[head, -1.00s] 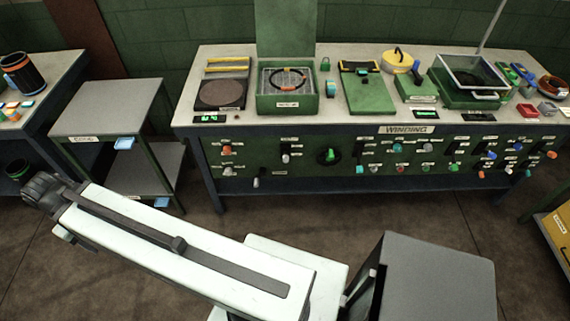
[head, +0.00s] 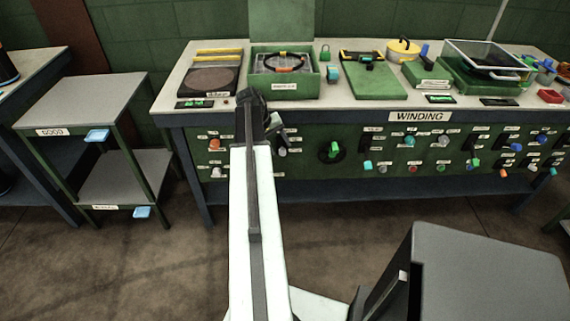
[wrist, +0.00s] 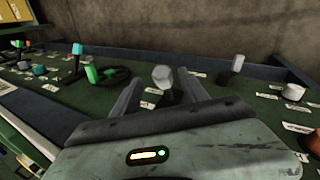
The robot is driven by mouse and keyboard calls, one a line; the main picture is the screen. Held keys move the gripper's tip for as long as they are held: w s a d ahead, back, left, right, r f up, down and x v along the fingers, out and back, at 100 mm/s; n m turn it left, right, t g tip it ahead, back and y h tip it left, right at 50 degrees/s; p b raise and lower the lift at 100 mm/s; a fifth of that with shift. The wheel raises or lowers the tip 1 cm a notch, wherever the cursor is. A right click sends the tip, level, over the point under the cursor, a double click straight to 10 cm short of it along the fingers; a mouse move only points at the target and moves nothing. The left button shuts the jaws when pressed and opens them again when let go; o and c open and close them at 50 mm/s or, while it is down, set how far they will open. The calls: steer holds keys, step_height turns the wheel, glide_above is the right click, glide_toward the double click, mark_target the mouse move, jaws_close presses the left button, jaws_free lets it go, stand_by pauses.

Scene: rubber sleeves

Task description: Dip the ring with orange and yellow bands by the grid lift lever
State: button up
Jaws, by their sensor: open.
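My gripper (head: 262,124) is in front of the panel just under the box. In the wrist view my gripper (wrist: 158,80) is open, with a grey knob (wrist: 162,76) between its two fingers. I cannot tell whether the fingers touch it.
A green-and-black rotary knob (head: 331,151) and several coloured levers sit to the right on the panel. Another grey-white lever (head: 217,171) is at lower left. A two-shelf stand labelled GOOD (head: 80,103) is at left.

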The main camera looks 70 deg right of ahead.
steer(key=b+x, duration=0.7)
steer(key=shift+f, duration=0.35)
steer(key=c, duration=1.1)
steer(key=shift+d, duration=0.1)
jaws_close()
steer(key=shift+s, duration=0.1)
